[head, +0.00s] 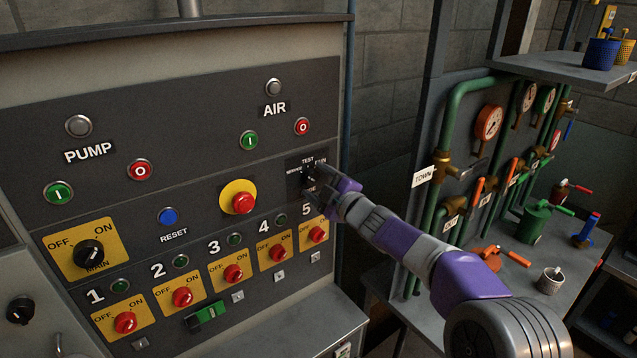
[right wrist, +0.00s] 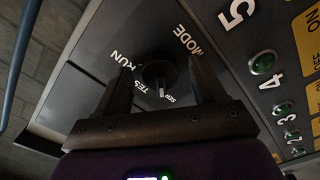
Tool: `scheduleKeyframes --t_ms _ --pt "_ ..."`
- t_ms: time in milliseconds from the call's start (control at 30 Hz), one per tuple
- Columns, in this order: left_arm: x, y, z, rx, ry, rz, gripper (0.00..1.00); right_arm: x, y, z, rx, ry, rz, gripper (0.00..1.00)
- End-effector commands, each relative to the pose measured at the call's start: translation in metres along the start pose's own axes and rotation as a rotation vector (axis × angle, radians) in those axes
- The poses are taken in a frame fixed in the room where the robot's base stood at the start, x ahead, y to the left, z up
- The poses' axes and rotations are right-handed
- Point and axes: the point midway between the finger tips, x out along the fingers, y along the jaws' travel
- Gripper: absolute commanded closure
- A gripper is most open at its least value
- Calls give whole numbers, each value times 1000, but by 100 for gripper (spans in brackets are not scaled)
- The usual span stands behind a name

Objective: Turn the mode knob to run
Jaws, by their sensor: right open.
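The mode knob (right wrist: 158,74) is a small dark round knob on a black plate, with a white pointer mark. Around it are the labels RUN, TEST, one starting SER, and MODE. The pointer faces the SER label, whose end is hidden by my gripper. My right gripper (right wrist: 161,68) is open, with one dark finger on each side of the knob; I cannot tell whether either touches it. In the head view the right gripper (head: 318,187) reaches the mode plate (head: 296,163) from the right and partly covers the knob. My left gripper is not in view.
A yellow-ringed red emergency button (head: 243,203) is left of the mode plate. Red rotary switch 5 (head: 317,234) sits just below my gripper, with green lamps nearby. A pipe wall with valves and gauges (head: 488,122) stands right of the panel, above a cluttered bench.

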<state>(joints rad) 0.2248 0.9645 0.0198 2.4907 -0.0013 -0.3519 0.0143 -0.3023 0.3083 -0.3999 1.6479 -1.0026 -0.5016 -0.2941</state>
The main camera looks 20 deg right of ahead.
Motion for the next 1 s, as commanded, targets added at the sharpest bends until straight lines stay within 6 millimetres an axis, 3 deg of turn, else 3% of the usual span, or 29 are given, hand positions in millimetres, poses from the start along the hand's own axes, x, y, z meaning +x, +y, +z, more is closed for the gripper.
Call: scheduleKeyframes --t_ms 133,500,767,1000 --pt "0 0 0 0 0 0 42 0 0 0 1 0 0 34" --pt "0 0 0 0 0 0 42 0 0 0 1 0 0 87" --pt "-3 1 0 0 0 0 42 0 1 0 35 0 0 87" --pt "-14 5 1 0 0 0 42 0 2 0 165 -1 0 87"
